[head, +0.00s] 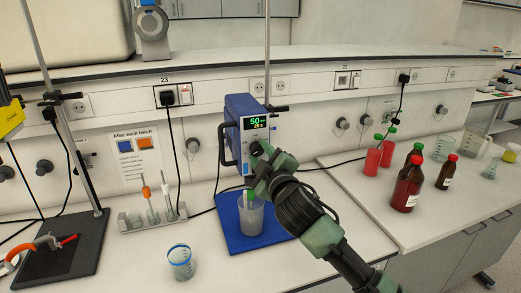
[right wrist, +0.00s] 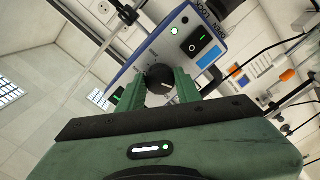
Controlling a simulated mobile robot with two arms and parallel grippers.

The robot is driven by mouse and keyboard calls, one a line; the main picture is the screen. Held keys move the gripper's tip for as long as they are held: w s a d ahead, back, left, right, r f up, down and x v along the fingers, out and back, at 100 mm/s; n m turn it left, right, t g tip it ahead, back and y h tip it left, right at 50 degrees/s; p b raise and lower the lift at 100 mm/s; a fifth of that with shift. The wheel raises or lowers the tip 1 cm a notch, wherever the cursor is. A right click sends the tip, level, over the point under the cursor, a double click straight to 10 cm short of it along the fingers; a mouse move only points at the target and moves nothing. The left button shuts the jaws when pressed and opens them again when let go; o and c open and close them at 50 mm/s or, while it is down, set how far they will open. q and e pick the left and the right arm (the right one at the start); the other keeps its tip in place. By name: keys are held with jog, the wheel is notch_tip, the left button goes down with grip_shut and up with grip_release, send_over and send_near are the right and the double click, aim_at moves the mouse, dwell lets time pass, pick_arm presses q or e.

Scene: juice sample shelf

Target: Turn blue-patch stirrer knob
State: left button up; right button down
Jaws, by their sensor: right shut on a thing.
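The stirrer (head: 237,110) is a blue box with a white front on a rod stand. Its green display (head: 257,122) reads 50, with a smaller yellow line below. In the right wrist view its front (right wrist: 188,38) carries a blue patch (right wrist: 211,59) and a black switch. The black knob (right wrist: 160,76) with a pale pointer mark sits between my right gripper's green fingers (right wrist: 160,88), which are shut on it. In the head view my right gripper (head: 259,153) covers the knob and part of the front. My left gripper is not in view.
Another beaker (head: 180,262) stands to the left. Red bottles (head: 408,185) and glassware are on the right bench. A sign (head: 139,158) stands behind several upright tools.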

jog(key=shift+n, duration=0.6)
jog(key=c, duration=1)
grip_release()
jog(key=shift+o, duration=0.2)
jog(key=shift+s, duration=0.1)
